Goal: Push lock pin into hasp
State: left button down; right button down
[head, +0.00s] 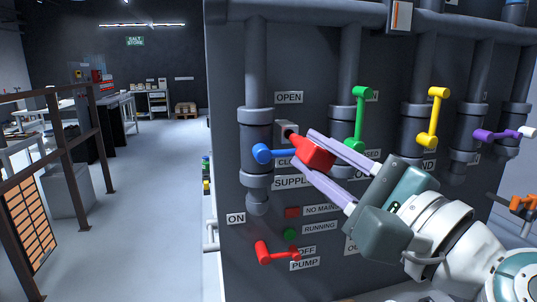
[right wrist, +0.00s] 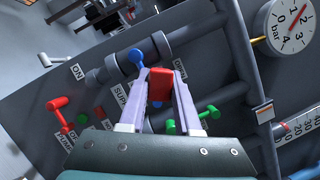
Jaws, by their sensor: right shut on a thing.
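My right gripper (head: 306,150) comes in from the right and is shut on a red block-shaped lock pin (head: 317,154). The narrow end of the pin points up and left at a small grey hasp (head: 287,130) on the panel, just above the blue valve handle (head: 264,153). The pin's end meets or nearly meets the hasp; I cannot tell how far in it is. In the right wrist view the red lock pin (right wrist: 160,84) sits between both fingers (right wrist: 160,78), close to the blue handle (right wrist: 137,57). My left gripper is not in view.
Green (head: 360,118), yellow (head: 434,118) and purple (head: 497,134) valve handles stand to the right on grey pipes. A red pump lever (head: 276,253) sits below. A pressure gauge (right wrist: 291,22) shows in the right wrist view. Open floor (head: 150,220) lies left, beside a railing (head: 70,135).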

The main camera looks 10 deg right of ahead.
aim_at(333, 166)
jog(key=shift+w, duration=0.65)
jog(key=shift+w+b, duration=0.5)
jog(key=shift+w, duration=0.65)
jog(key=shift+c, duration=0.2)
grip_release()
dwell(0.4)
jog(key=shift+s, duration=0.1)
jog(key=shift+s+d+f, duration=0.15)
jog(key=shift+s+d, duration=0.05)
jog(key=shift+s, duration=0.4)
jog(key=shift+b+v, duration=0.3)
jog(key=shift+v, duration=2)
